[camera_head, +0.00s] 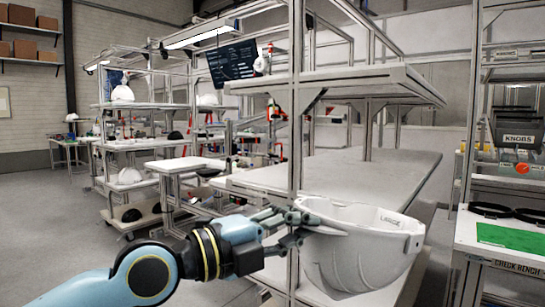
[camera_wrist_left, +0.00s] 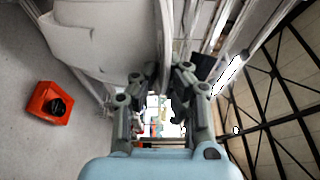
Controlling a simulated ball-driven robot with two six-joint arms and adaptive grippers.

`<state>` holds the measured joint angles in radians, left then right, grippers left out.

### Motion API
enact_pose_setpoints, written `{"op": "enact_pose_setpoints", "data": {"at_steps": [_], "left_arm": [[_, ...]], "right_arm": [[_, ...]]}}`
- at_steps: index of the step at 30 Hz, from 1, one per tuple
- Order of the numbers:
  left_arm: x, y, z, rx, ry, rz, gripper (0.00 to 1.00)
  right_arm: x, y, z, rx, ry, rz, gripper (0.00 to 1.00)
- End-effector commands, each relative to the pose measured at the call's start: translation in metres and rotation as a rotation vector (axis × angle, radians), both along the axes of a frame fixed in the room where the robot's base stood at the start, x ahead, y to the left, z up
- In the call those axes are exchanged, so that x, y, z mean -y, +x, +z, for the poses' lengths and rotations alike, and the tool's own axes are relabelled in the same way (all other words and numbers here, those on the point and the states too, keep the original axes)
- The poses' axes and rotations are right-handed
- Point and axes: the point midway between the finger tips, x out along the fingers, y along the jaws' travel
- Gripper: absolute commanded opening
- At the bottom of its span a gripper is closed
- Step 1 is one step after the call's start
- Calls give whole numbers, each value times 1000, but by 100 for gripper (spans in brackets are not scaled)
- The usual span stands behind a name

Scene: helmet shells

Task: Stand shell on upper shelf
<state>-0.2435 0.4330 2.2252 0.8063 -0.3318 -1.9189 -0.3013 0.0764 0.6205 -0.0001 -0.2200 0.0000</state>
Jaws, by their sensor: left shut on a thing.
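A white helmet shell (camera_head: 360,252) hangs in front of the shelf unit at the lower middle of the head view, with its open side up. My left gripper (camera_head: 300,228) is shut on the shell's left rim. In the left wrist view the shell (camera_wrist_left: 110,40) fills the upper left, beside the gripper fingers (camera_wrist_left: 155,85). The upper shelf (camera_head: 350,78) is a grey board on metal posts, above and behind the shell. Its top looks bare where I can see it. My right gripper is out of view.
A metal post (camera_head: 296,110) stands close behind my gripper. A wide lower shelf (camera_head: 385,172) lies below the upper one and looks mostly clear. A check bench (camera_head: 515,262) with a green mat stands at the right. A red box (camera_wrist_left: 48,103) shows in the left wrist view.

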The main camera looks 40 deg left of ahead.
Motion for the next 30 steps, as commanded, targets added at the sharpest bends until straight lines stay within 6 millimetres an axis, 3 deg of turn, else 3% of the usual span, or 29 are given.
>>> {"op": "enact_pose_setpoints", "data": {"at_steps": [9,15,21,30], "left_arm": [[-57,70,36,96,-24,195,0],[-85,106,62,167,-44,282,0],[-98,124,78,210,-53,319,0],[-101,128,80,218,-56,326,0]], "right_arm": [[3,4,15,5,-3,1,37],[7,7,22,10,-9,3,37],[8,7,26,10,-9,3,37],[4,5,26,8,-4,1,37]]}}
